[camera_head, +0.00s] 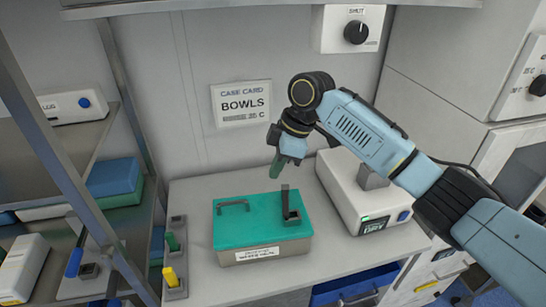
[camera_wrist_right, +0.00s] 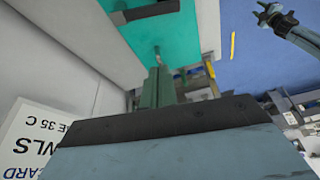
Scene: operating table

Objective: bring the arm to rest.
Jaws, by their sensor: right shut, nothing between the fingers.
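My right gripper (camera_head: 276,165) hangs fingers down above the back right of the teal-lidded box (camera_head: 232,224), apart from it. Its narrow fingers are together and empty. In the right wrist view, the closed fingers (camera_wrist_right: 157,88) point toward the teal lid (camera_wrist_right: 178,38). My right arm (camera_head: 362,130) reaches in from the right, bent above the white device. A blue-grey arm end with dark jaws, seemingly my left gripper (camera_wrist_right: 275,15), shows small at the top right of the wrist view. Its opening is unclear.
The white device (camera_head: 345,195) stands right of the box. A dark upright lever (camera_head: 286,201) rises from the lid. Green and yellow handles (camera_head: 170,276) stand left of the box. A metal rack (camera_head: 60,150) is at left. A card reading BOWLS (camera_head: 241,104) hangs on the wall.

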